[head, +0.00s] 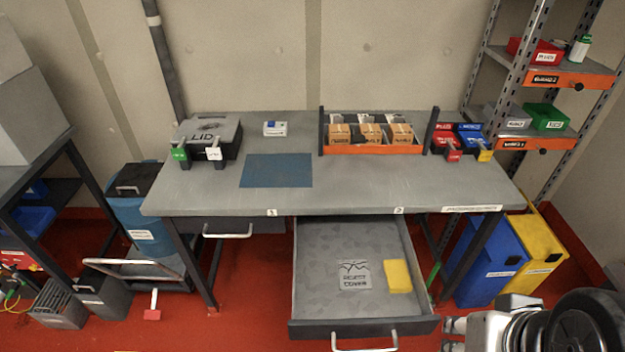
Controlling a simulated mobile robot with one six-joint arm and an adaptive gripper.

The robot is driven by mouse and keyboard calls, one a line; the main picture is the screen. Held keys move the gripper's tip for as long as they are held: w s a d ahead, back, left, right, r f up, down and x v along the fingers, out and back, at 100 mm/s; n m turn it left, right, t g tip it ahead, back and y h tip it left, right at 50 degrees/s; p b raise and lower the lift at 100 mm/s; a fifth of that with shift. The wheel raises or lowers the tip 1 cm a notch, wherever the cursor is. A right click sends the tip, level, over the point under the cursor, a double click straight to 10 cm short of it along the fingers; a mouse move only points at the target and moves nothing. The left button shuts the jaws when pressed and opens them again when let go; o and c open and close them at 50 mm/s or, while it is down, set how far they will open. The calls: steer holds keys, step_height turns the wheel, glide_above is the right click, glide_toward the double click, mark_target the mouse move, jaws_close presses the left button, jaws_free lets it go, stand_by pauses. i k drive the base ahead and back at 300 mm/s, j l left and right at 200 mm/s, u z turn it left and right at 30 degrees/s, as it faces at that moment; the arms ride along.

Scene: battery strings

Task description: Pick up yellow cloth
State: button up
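The yellow cloth (398,276) lies flat in the right part of the pulled-out drawer (320,240) under the workbench. It is a small yellow rectangle beside a grey printed reject cover (354,276). My gripper (450,335) is at the bottom right, just right of the drawer's front corner and apart from the cloth. Its two fingertips show with a gap between them and nothing in the gap. Part of my arm fills the bottom right corner.
The workbench top (350,190) overhangs the drawer's back. The drawer front (340,328) and its handle face me. Blue (490,262) and yellow (535,250) bins stand right of the drawer.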

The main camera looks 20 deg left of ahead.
mark_target(398, 280)
steer(key=i+l+u, duration=0.15)
steer(key=i+l, duration=0.15)
steer(key=i+l+u, duration=0.15)
steer(key=l, duration=0.25)
steer(key=i+l+u, duration=0.15)
steer(key=i+l, duration=0.2)
steer(key=u, duration=1.2)
